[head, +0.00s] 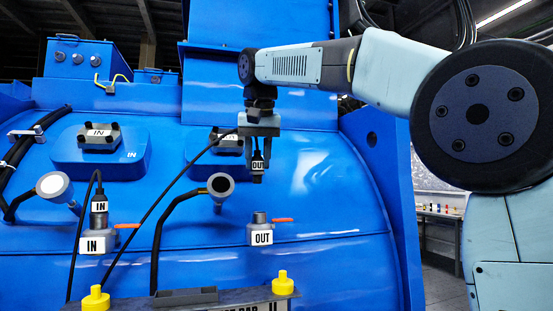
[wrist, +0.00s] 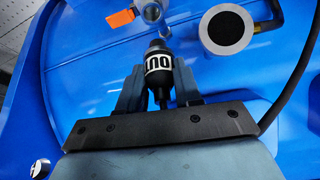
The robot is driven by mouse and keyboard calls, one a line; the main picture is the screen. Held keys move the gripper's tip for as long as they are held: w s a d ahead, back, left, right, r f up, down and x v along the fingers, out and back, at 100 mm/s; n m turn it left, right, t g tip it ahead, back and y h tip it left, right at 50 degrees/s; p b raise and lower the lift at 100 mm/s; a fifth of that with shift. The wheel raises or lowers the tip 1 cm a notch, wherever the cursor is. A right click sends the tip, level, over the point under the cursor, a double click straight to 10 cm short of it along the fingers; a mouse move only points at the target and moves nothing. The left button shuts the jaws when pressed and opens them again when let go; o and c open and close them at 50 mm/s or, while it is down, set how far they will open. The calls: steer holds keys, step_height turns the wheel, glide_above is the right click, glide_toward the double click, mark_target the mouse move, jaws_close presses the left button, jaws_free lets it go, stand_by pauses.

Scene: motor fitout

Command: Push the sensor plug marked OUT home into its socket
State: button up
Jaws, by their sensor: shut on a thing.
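My gripper (head: 258,150) is shut on the black sensor plug marked OUT (head: 258,166), which hangs upright with its nose down. A cable runs from the plug down to the lower left. The OUT socket (head: 261,235) is a grey fitting with an orange lever, below the plug and apart from it. In the wrist view the plug (wrist: 160,68) sits between the two fingers (wrist: 158,92). The socket (wrist: 150,14) shows beyond the plug's nose, partly cut off by the top edge.
The IN plug (head: 99,206) stands in the IN socket (head: 96,241) at the left. A round grey-headed part on a black hose (head: 220,185) stands left of my gripper. A shelf with yellow knobs (head: 283,283) crosses the front.

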mark_target(259, 173)
steer(key=shift+d+f, duration=0.2)
steer(key=shift+f, duration=2.65)
steer(key=shift+f, duration=1.6)
steer(key=o, duration=1.1)
steer(key=shift+o, duration=0.2)
steer(key=v, duration=1.3)
steer(key=shift+r, duration=0.35)
